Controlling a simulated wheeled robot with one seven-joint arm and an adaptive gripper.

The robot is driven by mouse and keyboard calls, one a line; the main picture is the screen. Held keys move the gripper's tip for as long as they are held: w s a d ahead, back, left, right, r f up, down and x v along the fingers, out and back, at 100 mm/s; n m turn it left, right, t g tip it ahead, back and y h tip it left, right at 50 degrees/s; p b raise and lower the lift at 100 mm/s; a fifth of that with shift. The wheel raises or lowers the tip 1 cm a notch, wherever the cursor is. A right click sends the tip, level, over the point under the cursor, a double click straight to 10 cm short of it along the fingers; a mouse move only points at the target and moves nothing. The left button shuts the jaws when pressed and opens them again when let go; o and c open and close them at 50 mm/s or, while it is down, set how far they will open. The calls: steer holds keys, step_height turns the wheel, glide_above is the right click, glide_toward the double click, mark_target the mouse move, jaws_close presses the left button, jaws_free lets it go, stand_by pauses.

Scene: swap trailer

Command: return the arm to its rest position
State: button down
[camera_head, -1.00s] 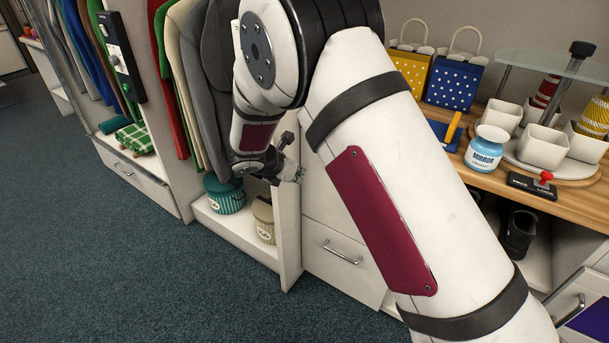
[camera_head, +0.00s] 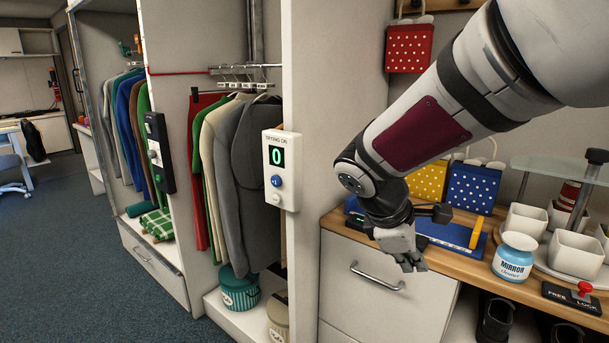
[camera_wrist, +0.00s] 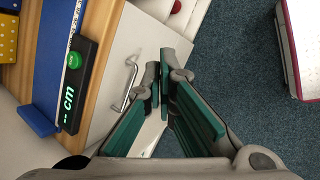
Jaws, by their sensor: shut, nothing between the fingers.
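My gripper (camera_head: 412,262) hangs from my arm in front of the wooden counter (camera_head: 445,270), above a white drawer front with a metal handle. In the wrist view the gripper (camera_wrist: 162,88) shows its two green-padded fingers with their tips close together. It is shut and holds nothing. The drawer handle (camera_wrist: 125,86) lies beyond the fingers, to their left in the wrist view. My arm comes in from the upper right of the head view and hides part of the counter's back.
A blue board (camera_head: 452,233), a mirror cleaner jar (camera_head: 515,258), white cups and a blue dotted bag (camera_head: 472,187) stand on the counter. A panel reading 0 (camera_head: 281,170) is on the wardrobe divider at left. The carpet (camera_head: 85,270) at left is clear.

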steer(key=s+d+r+m+g+y, duration=0.15)
steer(key=s+m, duration=0.25)
steer(key=s, duration=0.4)
steer(key=s+d+r+m+y, duration=0.1)
steer(key=s+d+r+m, duration=0.15)
steer(key=s, duration=0.45)
steer(key=s+a+f+m+y, duration=0.1)
steer(key=s+a+m, duration=0.1)
steer(key=s+m, duration=0.35)
steer(key=s+a+f+m+y, duration=0.1)
steer(key=s+a+m+y, duration=0.1)
steer(key=s, duration=0.7)
step_height(320, 180, up, 17)
steer(key=t+p, duration=0.2)
steer(key=p, duration=1.3)
steer(key=shift+s+t, duration=0.35)
steer(key=shift+r, duration=0.1)
